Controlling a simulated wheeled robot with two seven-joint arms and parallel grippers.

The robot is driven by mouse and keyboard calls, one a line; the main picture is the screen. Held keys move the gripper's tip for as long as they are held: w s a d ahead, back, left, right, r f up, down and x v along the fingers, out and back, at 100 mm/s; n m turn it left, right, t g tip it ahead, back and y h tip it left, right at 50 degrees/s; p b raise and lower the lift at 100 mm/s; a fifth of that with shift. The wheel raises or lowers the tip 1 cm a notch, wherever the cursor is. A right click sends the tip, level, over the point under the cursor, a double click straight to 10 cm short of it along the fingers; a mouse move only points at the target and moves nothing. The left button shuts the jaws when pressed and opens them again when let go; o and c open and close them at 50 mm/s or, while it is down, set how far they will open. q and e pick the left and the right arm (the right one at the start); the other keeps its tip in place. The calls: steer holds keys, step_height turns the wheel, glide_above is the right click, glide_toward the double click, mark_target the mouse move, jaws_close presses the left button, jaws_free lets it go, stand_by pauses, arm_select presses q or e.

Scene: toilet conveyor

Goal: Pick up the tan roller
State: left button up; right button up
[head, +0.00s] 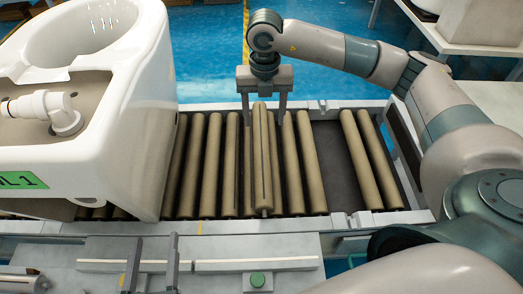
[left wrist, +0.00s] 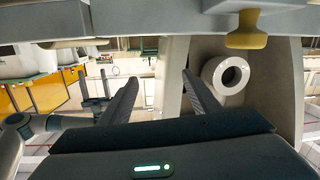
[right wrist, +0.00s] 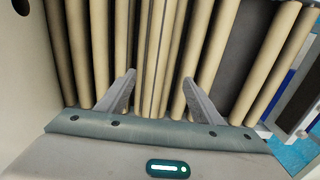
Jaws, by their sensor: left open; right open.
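A tan roller (head: 263,165) lies on top of the conveyor's row of similar tan rollers, lengthwise with them, and stands a little higher than its neighbours. My right gripper (head: 264,118) is open above its far half, with one finger on each side. The right wrist view shows the roller (right wrist: 156,50) between the open fingers (right wrist: 159,78); whether they touch it cannot be told. My left gripper (head: 153,240) is open and empty at the near side, by the grey ledge. Its open fingers (left wrist: 160,77) also show in the left wrist view.
A white toilet (head: 150,110) with a green label stands on the conveyor's left part. A dark gap (head: 332,165) lies between rollers to the right. A green button (head: 257,280) sits on the near ledge (head: 225,248). The conveyor's grey rail (head: 345,104) runs along the far side.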

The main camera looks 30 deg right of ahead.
arm_select(q)
steer(key=r, duration=0.1)
steer(key=r+t, duration=0.2)
steer(key=shift+s+d+r+h+b, duration=0.15)
steer(key=shift+d+r+h+b, duration=0.1)
steer(key=shift+d+h+b, duration=0.15)
arm_select(e)
glide_above(261, 145)
steer(key=f, duration=0.7)
steer(key=shift+d, duration=0.4)
steer(key=shift+a+f, duration=0.1)
steer(key=shift+f, duration=0.35)
steer(key=shift+a+f+b, duration=0.15)
steer(key=shift+f+b, duration=0.1)
steer(key=shift+f, duration=0.85)
steer(key=shift+a+f+b, duration=0.1)
steer(key=shift+f+b, duration=0.1)
steer(key=shift+f, duration=0.85)
arm_select(q)
steer(key=r+t, duration=0.1)
steer(key=s+r+t, duration=0.1)
steer(key=r, duration=0.1)
steer(key=shift+d+r+h, duration=0.1)
steer(key=shift+h, duration=0.3)
arm_select(e)
steer(key=shift+c, duration=0.3)
jaws_close()
steer(key=shift+r, duration=0.15)
